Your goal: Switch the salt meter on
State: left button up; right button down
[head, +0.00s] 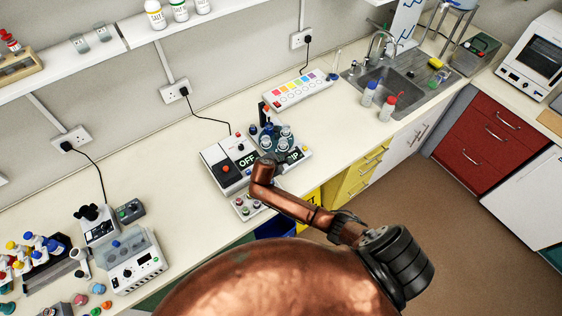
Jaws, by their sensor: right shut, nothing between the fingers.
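A white instrument (213,153), which I take to be the salt meter, stands mid-bench. Its display (247,160) reads OFF, and a red button (225,169) sits on its dark top panel. No name label is legible on it. My right arm reaches over from the lower right, and its copper wrist covers part of the instrument's front right side. My right gripper (272,157) is shut and empty at the end of this arm, close to the displays. Its fingertips are mostly hidden, so I cannot tell whether they touch anything. My left gripper is not in view.
Close right of the display stands a unit with round grey-topped parts (286,131) and a partly hidden display. A small tray of vials (247,207) lies in front. A microscope (100,225) and bottles stand at the left. The bench (185,200) is clear left of the instrument.

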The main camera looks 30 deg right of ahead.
notch_tip(320, 180, up, 4)
jog(key=p, duration=0.4)
jog(key=shift+r, duration=0.95)
